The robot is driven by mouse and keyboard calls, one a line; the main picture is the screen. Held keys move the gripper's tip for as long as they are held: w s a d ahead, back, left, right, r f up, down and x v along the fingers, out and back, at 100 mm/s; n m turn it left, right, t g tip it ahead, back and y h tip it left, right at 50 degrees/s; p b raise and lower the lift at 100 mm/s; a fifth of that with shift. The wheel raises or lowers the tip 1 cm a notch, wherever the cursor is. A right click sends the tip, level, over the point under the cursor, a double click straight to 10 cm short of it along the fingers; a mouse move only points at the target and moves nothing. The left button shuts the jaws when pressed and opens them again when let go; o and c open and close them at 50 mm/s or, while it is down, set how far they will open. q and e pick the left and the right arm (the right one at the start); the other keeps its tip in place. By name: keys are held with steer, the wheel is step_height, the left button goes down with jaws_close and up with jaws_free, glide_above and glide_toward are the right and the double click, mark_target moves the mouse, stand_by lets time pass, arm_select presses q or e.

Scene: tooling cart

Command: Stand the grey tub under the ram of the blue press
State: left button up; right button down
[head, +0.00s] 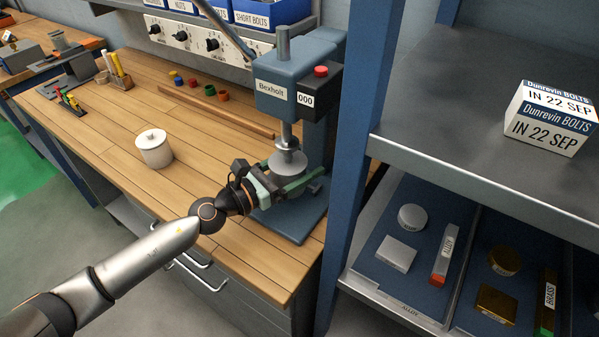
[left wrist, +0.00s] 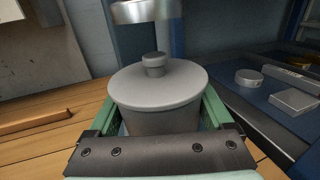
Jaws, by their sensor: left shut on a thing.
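The grey tub (left wrist: 160,95) has a round lid with a knob. In the left wrist view it stands upright between the green fingers of my left gripper (left wrist: 160,115), which is shut on it. In the head view the tub's lid (head: 287,166) shows over the base of the blue press (head: 291,75), just below the ram (head: 288,135). The ram's round foot (left wrist: 147,11) is above the knob in the wrist view, with a small gap showing. My left gripper (head: 285,185) hides much of the tub's body in the head view, so its contact with the base is hidden. My right gripper is out of view.
A white lidded pot (head: 154,150) stands on the wooden bench left of the press. A wooden strip (head: 216,110) lies behind. A blue rack post (head: 345,150) and shelf (head: 480,170) are close on the right. The bench between pot and press is clear.

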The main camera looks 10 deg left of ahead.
arm_select(q)
steer(key=shift+f+b, duration=1.05)
steer(key=shift+f, duration=0.6)
steer(key=shift+f, duration=0.1)
steer(key=o, duration=0.9)
steer(key=shift+f, duration=0.1)
steer(key=shift+o, duration=1.1)
steer(key=shift+r, duration=0.2)
